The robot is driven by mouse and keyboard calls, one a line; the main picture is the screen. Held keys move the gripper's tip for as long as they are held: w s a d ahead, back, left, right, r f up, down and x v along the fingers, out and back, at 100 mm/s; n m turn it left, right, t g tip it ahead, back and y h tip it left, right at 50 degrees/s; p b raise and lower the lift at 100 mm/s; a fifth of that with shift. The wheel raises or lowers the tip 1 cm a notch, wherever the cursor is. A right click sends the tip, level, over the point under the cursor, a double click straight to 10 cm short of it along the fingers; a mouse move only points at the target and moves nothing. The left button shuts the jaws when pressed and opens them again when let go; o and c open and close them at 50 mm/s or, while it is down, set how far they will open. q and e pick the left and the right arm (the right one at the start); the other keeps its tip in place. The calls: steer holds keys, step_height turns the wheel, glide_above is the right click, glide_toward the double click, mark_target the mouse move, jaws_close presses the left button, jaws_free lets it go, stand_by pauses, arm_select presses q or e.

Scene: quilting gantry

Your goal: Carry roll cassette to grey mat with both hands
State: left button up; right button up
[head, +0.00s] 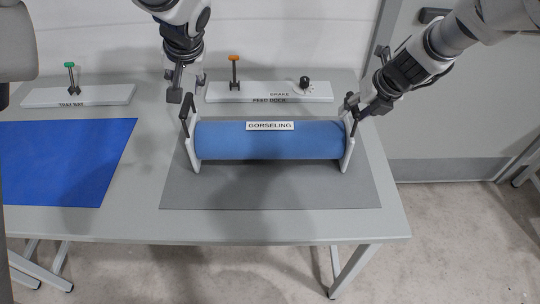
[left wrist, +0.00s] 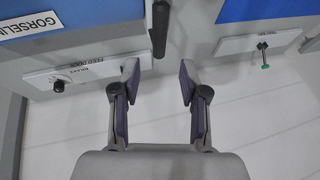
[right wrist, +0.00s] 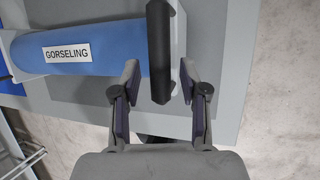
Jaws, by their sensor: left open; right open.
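The roll cassette is a blue roll (head: 270,142) labelled GORSELING between two white end plates, each with a black bar handle. It stands upright over the dark grey mat (head: 270,195). My left gripper (head: 186,86) is open and empty, just behind and above the left handle (head: 187,112). In the left wrist view that handle (left wrist: 160,30) lies ahead of the fingertips. My right gripper (head: 358,106) is open at the right handle (head: 352,108). In the right wrist view the handle (right wrist: 159,50) shows between the spread fingers; contact cannot be told.
Behind the cassette is a white feed dock (head: 300,92) with an orange-topped post and a black brake knob. At left are a blue mat (head: 65,160) and a white bar (head: 75,96) with a green-topped post. The table front (head: 210,225) is clear.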

steer(key=shift+r, duration=0.1)
arm_select(q)
steer(key=v, duration=0.3)
arm_select(e)
steer(key=v, duration=1.1)
steer(key=shift+d+r, duration=0.2)
steer(key=shift+r, duration=0.15)
steer(key=shift+s, duration=0.1)
